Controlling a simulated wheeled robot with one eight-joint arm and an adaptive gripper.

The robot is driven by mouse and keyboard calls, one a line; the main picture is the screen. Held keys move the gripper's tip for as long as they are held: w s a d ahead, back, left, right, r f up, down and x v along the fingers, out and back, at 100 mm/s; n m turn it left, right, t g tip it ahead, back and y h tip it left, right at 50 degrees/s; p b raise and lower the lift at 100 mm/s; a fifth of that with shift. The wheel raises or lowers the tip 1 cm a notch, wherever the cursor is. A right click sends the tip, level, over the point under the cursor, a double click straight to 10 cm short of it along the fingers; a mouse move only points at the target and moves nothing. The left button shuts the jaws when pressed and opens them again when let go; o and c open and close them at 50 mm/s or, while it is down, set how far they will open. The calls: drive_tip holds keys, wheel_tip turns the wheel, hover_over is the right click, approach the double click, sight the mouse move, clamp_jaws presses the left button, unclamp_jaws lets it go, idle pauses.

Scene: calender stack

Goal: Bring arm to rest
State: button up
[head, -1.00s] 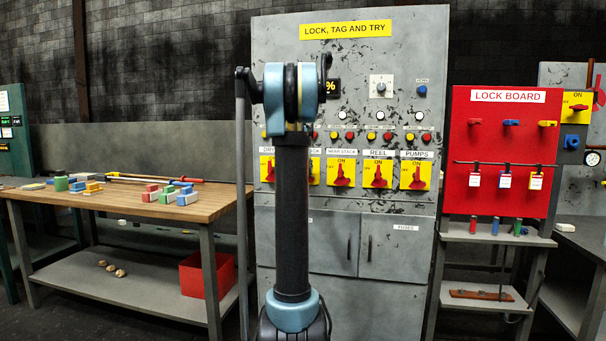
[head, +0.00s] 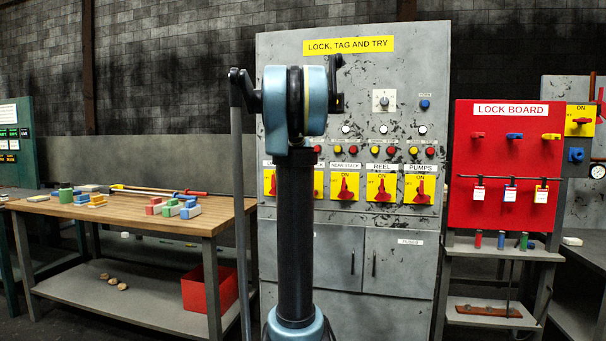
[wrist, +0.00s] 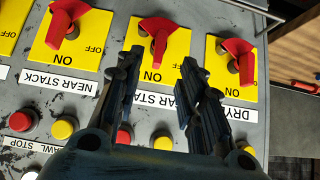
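My gripper (wrist: 160,62) shows in the wrist view, its two dark fingers spread apart with nothing between them. It is over the grey cabinet's row of switches, which appear upside down there. A yellow switch plate with a red handle (wrist: 158,38) lies just beyond the fingertips. Another red handle (wrist: 62,25) is above the NEAR STACK label, and a third red handle (wrist: 238,54) is at right. Contact with the panel cannot be told. In the head view my own arm (head: 295,220) stands before the cabinet (head: 400,260) and hides the gripper and part of the switch row.
A wooden workbench (head: 225,208) with coloured blocks stands left, with a red bin (head: 208,288) on its lower shelf. The red lock board (head: 505,160) with hanging locks and tags stands right. Round buttons (wrist: 62,128) lie near the gripper in the wrist view.

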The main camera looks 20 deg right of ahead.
idle(0.3)
drive_tip(key=s+a+f+n+g+y, duration=0.1)
drive_tip(key=s+a+f+n, duration=0.1)
drive_tip(key=s+a+f, duration=0.6)
drive_tip(key=s+a+f+n+g+y, duration=0.2)
drive_tip(key=s+a+f, duration=0.6)
drive_tip(key=s+f, duration=0.8)
drive_tip(key=s+a+f+n+g+y, duration=0.2)
drive_tip(key=s+a+f, duration=0.7)
drive_tip(key=s, duration=1.3)
wheel_tip(320, 180, down, 4)
drive_tip(key=shift+r+n, duration=0.25)
drive_tip(key=shift+n, duration=0.25)
